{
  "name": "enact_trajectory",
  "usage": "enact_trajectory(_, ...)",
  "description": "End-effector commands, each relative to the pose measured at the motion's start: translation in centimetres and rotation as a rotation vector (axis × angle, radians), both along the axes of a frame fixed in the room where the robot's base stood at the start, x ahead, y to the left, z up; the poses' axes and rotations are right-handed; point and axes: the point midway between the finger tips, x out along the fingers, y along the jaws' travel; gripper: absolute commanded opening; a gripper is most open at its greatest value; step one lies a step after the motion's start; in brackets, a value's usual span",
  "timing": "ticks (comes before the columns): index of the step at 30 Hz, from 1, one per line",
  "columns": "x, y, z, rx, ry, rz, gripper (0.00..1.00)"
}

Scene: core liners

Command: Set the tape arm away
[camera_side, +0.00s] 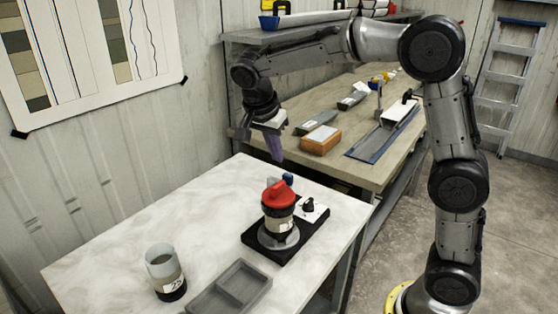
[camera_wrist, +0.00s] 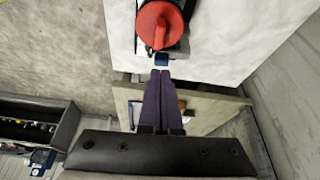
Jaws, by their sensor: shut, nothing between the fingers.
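In the wrist view a blue piece (camera_wrist: 161,60) lies just beyond my fingertips, beside the red cap (camera_wrist: 160,26). My gripper (camera_side: 276,158) points down above the table's back edge, behind and above the jar. Its purple fingers (camera_wrist: 160,72) are shut and empty.
A clear cup with a dark lower part (camera_side: 165,272) stands front left, near a grey divided tray (camera_side: 230,289). A white block with a black knob (camera_side: 310,211) sits at the base's right. The wooden bench (camera_side: 375,172) behind holds several boxes.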

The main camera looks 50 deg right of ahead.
Motion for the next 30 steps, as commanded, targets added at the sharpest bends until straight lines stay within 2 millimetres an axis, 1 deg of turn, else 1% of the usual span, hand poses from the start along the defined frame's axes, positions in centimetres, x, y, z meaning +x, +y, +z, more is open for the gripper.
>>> enact_trajectory(9, 0.1, -2.1, -5.2, 0.001, 0.005, -0.003, 0.00)
enact_trajectory(15, 0.2, -3.0, -7.4, 0.000, 0.004, -0.001, 0.00)
enact_trajectory(21, 0.2, -3.3, -8.2, 0.001, 0.001, -0.001, 0.00)
enact_trajectory(30, 0.2, -3.3, -8.2, 0.001, 0.001, 0.000, 0.00)
